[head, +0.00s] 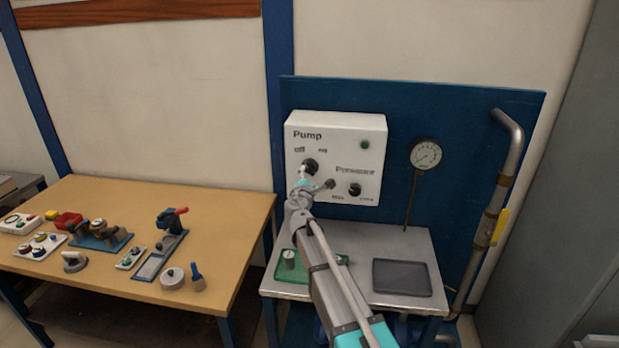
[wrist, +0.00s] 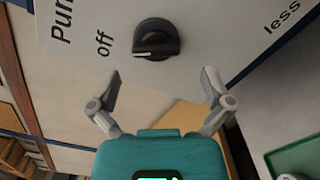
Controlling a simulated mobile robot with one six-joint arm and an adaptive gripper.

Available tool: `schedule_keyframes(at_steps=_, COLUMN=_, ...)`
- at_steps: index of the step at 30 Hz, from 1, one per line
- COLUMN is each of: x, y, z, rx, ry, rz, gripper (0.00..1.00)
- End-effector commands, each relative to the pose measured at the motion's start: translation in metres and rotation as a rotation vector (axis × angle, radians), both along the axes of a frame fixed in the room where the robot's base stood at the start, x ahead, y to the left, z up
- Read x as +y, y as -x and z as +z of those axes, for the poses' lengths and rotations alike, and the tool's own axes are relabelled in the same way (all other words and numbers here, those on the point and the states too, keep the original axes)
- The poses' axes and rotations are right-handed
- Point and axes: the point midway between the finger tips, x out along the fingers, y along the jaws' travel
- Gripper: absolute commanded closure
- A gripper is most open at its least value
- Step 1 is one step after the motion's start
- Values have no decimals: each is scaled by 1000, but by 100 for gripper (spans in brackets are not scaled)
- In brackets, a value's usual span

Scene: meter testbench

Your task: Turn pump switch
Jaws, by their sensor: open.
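The pump switch (head: 310,166) is a black rotary knob on a white box labelled Pump (head: 336,140), between "off" and "on" labels. In the wrist view the knob (wrist: 156,40) shows close up, with its white pointer line towards the "off" label. My gripper (wrist: 160,82) is open and empty, its two fingers spread below the knob in that view and apart from it. In the head view my gripper (head: 316,184) is in front of the box, just below the switch, and the arm hides part of the box's lower left.
A second black knob (head: 355,189) labelled Pressure and a green lamp (head: 365,144) are on the same box. A round gauge (head: 426,154) and a pipe (head: 507,180) are to the right. A grey side table (head: 405,240) is below; a wooden bench (head: 225,215) with several parts stands left.

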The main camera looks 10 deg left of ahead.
Motion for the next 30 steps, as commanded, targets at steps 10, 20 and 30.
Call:
schedule_keyframes(at_steps=10, x=0, y=18, z=0, rx=0, ry=0, rz=0, gripper=0)
schedule_keyframes(at_steps=20, x=0, y=34, z=0, rx=-1, ry=0, rz=-1, gripper=0)
schedule_keyframes(at_steps=30, x=1, y=51, z=0, rx=-1, ry=0, rz=-1, gripper=0)
